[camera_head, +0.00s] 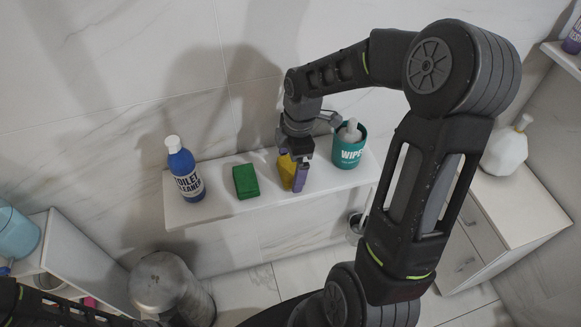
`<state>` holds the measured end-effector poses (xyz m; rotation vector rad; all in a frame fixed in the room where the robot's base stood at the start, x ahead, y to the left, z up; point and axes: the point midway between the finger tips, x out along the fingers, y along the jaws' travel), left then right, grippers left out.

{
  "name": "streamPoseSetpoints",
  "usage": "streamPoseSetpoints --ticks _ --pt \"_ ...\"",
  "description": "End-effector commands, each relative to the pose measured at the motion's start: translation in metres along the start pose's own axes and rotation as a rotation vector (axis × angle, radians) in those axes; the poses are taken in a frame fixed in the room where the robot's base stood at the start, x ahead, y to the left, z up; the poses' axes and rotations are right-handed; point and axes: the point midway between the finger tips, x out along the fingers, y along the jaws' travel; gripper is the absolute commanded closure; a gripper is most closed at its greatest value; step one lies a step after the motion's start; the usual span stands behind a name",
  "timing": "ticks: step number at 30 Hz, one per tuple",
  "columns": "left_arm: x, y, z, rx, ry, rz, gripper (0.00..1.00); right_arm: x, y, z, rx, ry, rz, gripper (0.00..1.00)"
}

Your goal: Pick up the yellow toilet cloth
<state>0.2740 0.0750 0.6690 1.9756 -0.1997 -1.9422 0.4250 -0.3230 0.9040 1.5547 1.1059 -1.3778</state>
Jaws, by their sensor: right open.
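The yellow toilet cloth (286,168) is on the white wall shelf, between a green block-like cloth or sponge and the teal wipes tub. My right gripper (293,180) points down at the cloth and covers part of it. Its fingers are open, one at the cloth's right side. I cannot tell whether they touch it. Of my left arm, only a dark link shows at the bottom left; its gripper is out of view.
On the white shelf (215,208) stand a blue toilet cleaner bottle (185,172), the green sponge or cloth (246,181) and the wipes tub (348,148), close to my right gripper. A metal bin (160,285) stands below.

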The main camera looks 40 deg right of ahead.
Motion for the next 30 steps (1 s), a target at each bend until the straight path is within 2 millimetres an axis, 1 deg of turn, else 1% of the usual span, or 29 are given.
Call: streamPoseSetpoints --ticks 1,3,20,23,30 --pt "-0.001 0.0002 0.0002 0.0 -0.001 -0.001 1.0 0.0048 -0.0007 0.0001 0.001 0.0 -0.003 0.0" --pt "-0.001 0.0002 0.0003 -0.001 -0.001 -0.001 1.0 0.008 -0.0002 0.0001 0.002 0.001 0.0 0.0" --pt "-0.0006 0.0001 0.0003 0.0 -0.001 0.0 1.0 0.0082 0.0001 0.0 0.001 0.001 0.001 0.0" --pt "-0.0006 0.0001 0.0003 0.0 -0.001 0.0 1.0 0.0081 0.0001 0.0 0.001 0.001 0.001 0.07" --pt "-0.0007 0.0001 0.0002 0.0 -0.001 0.0 1.0 0.0081 0.0001 0.0 0.001 0.001 0.001 0.26"
